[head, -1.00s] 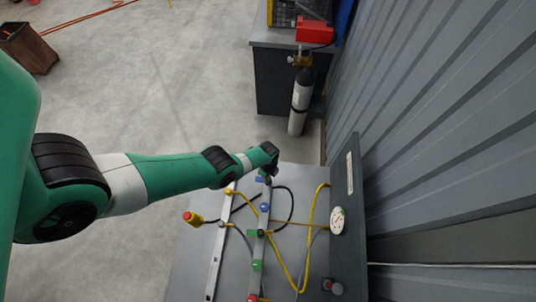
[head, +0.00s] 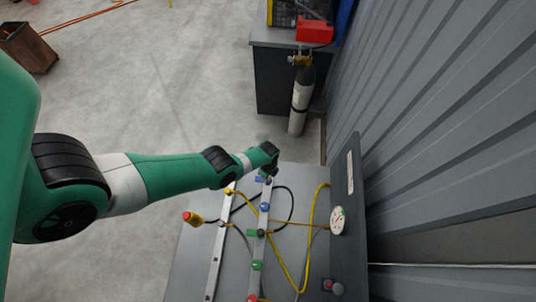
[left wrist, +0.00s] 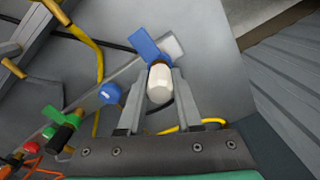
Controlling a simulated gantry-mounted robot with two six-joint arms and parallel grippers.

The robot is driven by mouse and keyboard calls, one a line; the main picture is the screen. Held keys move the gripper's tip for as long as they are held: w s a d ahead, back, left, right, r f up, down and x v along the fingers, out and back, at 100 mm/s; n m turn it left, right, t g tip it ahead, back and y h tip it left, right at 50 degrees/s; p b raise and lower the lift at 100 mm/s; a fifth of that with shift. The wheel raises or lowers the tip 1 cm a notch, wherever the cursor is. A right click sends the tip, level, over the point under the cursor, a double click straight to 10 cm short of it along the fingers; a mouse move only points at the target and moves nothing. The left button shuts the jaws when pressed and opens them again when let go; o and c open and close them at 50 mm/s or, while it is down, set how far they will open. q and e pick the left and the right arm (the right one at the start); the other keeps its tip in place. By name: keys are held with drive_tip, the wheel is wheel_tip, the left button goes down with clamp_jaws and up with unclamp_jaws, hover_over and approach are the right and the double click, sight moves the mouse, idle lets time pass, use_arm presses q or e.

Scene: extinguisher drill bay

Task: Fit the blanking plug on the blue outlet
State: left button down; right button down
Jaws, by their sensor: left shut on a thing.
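My left gripper (left wrist: 158,98) is shut on a white cylindrical blanking plug (left wrist: 160,84), which shows between its two fingers in the left wrist view. The plug's far end is at the blue-handled outlet (left wrist: 148,46); I cannot tell whether it is seated or only close. In the head view my left gripper (head: 268,172) is at the far end of the rail, by the blue handle (head: 262,179), and the plug is hidden there. My right gripper is not in view.
A blue round cap (left wrist: 110,92) sits on the rail beside the gripper. Green fittings (head: 256,265), a yellow hose (head: 309,225) and a dark hose (head: 292,205) lie around the bench (head: 190,270). A grey panel with a gauge (head: 338,219) stands at the right.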

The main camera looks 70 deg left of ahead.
use_arm(q)
drive_tip(key=shift+f+b, duration=0.55)
drive_tip(key=shift+f, duration=0.05)
drive_tip(key=c, duration=0.5)
unclamp_jaws()
drive_tip(key=shift+r, duration=0.1)
